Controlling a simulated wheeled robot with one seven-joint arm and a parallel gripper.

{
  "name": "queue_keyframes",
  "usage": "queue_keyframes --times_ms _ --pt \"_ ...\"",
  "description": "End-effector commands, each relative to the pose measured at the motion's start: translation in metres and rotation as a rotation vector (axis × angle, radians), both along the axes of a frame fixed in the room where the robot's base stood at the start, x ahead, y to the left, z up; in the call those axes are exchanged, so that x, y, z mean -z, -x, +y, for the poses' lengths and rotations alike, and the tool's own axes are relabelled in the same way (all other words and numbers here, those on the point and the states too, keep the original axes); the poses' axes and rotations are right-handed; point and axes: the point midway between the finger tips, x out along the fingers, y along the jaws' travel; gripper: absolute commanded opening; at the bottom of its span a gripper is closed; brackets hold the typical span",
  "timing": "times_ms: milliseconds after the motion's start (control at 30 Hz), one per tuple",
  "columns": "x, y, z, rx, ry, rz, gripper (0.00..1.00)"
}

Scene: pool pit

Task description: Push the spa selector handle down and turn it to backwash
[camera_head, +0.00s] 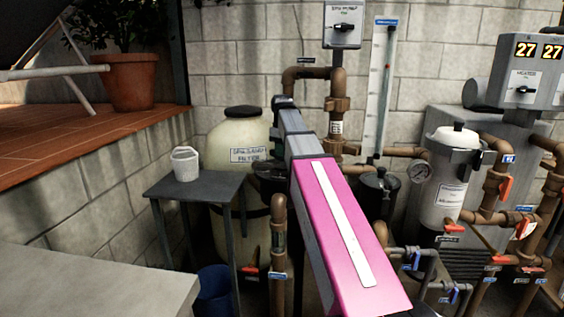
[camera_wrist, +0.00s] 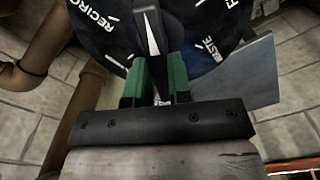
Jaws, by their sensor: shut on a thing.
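In the wrist view, the black round selector dial (camera_wrist: 203,25) fills the top, with white lettering that reads RECIRC at left and a partly covered WASTE at right. The selector handle (camera_wrist: 150,33) is dark with a pale pointer line and lies upright in the picture. My gripper (camera_wrist: 155,82) has its green-padded fingers on either side of the handle, shut on it. Any backwash label is out of view or covered. In the head view, my pink and grey arm hides the handle and gripper. The cream tank labelled spa sand filter (camera_head: 232,133) stands behind the arm.
A grey table (camera_head: 213,190) with a white basket (camera_head: 185,164) stands left of the arm. A brown pipe (camera_head: 278,235) rises close beside the arm. A blue bucket (camera_head: 214,290) sits below.

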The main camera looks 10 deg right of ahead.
Motion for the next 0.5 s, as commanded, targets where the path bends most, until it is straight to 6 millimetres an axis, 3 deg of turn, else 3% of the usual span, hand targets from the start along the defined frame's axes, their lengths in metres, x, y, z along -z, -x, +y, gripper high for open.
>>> queue_keyframes --times_ms 500 --pt "0.0037 0.0001 -0.0001 0.000 0.001 0.001 0.00"
